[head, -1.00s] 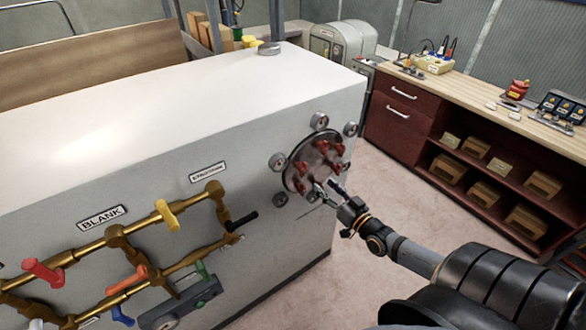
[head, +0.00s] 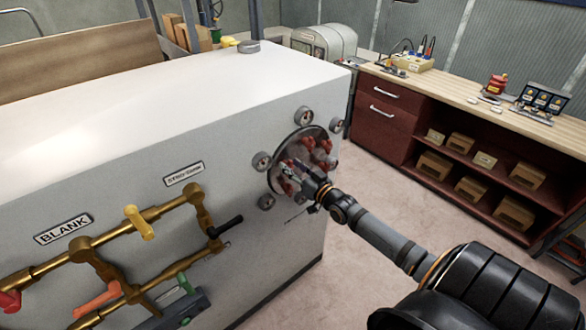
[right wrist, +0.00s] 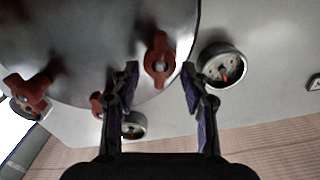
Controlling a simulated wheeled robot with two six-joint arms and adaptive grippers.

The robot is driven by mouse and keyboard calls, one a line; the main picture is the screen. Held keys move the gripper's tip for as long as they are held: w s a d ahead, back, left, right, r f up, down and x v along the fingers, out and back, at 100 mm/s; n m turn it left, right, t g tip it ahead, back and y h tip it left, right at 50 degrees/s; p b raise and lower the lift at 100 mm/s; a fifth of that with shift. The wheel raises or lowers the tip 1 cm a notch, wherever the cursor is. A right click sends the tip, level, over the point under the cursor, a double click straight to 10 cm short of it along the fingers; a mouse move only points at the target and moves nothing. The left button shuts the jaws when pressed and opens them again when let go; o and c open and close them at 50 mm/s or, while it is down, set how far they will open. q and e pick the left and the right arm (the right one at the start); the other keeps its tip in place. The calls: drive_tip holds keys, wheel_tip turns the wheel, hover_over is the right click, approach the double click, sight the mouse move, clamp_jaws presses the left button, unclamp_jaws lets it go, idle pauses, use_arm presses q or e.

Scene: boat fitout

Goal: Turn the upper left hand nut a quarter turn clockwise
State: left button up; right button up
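A round metal plate (head: 289,152) with several red wing nuts is set on the right face of the white cabinet. The upper nut on the left (head: 307,143) shows in the head view above my right gripper (head: 296,180). The gripper is close to the plate's lower left and hides part of it. In the right wrist view, the gripper (right wrist: 162,85) is open and empty, fingers apart. One red nut (right wrist: 160,62) lies ahead, between and just above the fingertips, apart from them. Another nut (right wrist: 28,92) is at left, and a third (right wrist: 97,103) is partly behind the left finger. My left gripper is out of view.
Several round gauges ring the plate, one (head: 262,161) at its left and one (right wrist: 222,67) near the right finger. Brass pipes (head: 145,240) with coloured handles run along the cabinet's front. A workbench (head: 440,90) with shelves stands right; the floor between is clear.

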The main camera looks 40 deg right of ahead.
drive_tip(key=c, duration=0.5)
clamp_jaws()
drive_tip(key=shift+a+r+n+p, duration=0.1)
drive_tip(key=shift+n+p, duration=0.25)
drive_tip(key=shift+n, duration=0.65)
drive_tip(key=o, duration=0.7)
unclamp_jaws()
drive_tip(key=shift+o, duration=0.2)
drive_tip(key=s, duration=0.7)
drive_tip(key=shift+s+d, duration=0.2)
drive_tip(key=shift+d, duration=0.05)
